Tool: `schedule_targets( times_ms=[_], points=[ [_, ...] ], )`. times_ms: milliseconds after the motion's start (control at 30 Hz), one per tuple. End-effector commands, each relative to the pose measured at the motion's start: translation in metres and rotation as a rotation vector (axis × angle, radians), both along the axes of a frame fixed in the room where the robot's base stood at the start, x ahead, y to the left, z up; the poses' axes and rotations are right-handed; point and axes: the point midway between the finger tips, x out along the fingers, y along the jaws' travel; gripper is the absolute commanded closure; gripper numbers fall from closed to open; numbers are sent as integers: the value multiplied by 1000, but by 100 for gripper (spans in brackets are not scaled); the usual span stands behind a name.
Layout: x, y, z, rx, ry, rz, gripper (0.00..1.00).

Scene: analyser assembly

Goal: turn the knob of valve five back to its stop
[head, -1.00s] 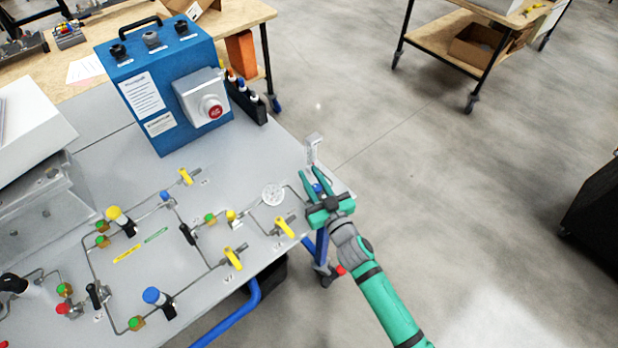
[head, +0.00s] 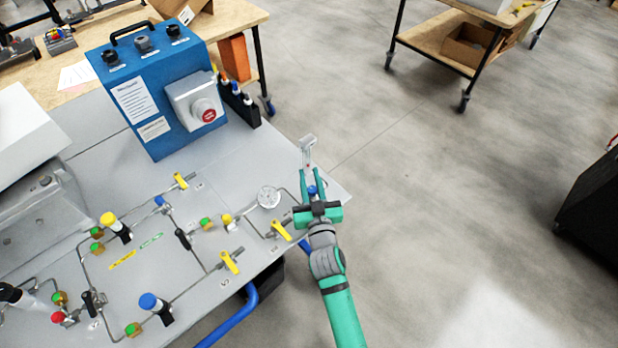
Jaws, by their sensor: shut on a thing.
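A small blue knob (head: 312,190) sits at the right edge of the grey panel table, at the end of the thin pipe line. It stands just below a clear upright flow meter (head: 308,150). My green gripper (head: 312,177) reaches in from the front right, with one finger on each side of the blue knob, and is shut on it. The fingers partly hide the knob and its base. I cannot read a valve number here, nor see any mark of the knob's angle.
A round gauge (head: 268,197) and a yellow lever valve (head: 280,230) stand close to the left of my gripper. A blue box with a red button (head: 208,115) stands at the back. A blue tube rail (head: 243,305) runs along the front.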

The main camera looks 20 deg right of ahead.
Motion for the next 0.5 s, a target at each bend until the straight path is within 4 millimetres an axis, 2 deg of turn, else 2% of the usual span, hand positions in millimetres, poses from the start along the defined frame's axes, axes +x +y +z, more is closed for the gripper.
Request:
schedule_targets(
  times_ms=[500],
  points=[
    [-1,-2,0,0,1,-50,99]
  ],
)
